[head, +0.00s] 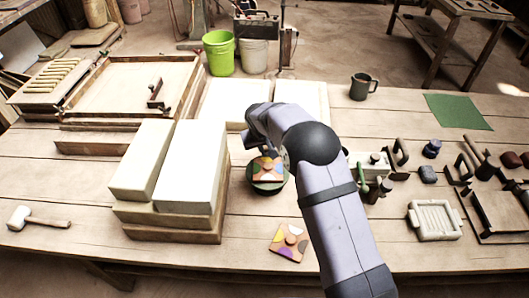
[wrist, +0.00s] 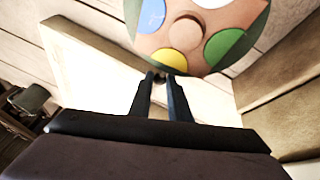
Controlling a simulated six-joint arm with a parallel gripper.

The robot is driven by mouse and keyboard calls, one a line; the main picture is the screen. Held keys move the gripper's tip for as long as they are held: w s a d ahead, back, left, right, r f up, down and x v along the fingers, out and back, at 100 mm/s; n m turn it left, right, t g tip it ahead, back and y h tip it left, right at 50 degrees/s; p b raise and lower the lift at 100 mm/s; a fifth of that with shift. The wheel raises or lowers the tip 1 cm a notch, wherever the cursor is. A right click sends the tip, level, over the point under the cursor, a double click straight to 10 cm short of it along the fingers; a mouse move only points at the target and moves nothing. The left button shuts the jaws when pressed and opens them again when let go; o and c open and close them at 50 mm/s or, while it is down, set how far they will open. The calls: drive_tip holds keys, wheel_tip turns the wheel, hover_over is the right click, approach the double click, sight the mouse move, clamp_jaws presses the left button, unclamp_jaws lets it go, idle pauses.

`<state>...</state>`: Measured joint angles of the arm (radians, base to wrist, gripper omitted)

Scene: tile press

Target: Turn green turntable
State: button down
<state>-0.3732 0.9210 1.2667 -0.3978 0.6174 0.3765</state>
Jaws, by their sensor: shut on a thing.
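The green turntable (head: 269,188) stands on the bench in the middle of the head view, just left of my arm. A tile with coloured patches (head: 267,170) lies on top of it. In the wrist view, a round-edged brown face with blue, green, yellow and white patches and a central round knob (wrist: 198,33) fills the top. My gripper (wrist: 160,77) is at its near edge, its two fingers close together on a small dark piece (wrist: 161,79). In the head view my arm hides most of the gripper and the far side of the turntable.
White blocks on wooden boards (head: 190,165) stand close on the left. Another patterned tile (head: 289,242) lies in front. A dark mug (head: 362,86) stands behind. Handled tools and a white ribbed tray (head: 435,220) lie to the right. The front left bench is mostly clear.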

drive_tip(key=shift+d+m, duration=0.2)
drive_tip(key=shift+m, duration=0.1)
drive_tip(key=c, duration=1.7)
unclamp_jaws()
drive_tip(key=shift+o, duration=0.2)
drive_tip(key=shift+b+v, duration=0.75)
drive_tip(key=shift+v, duration=2.9)
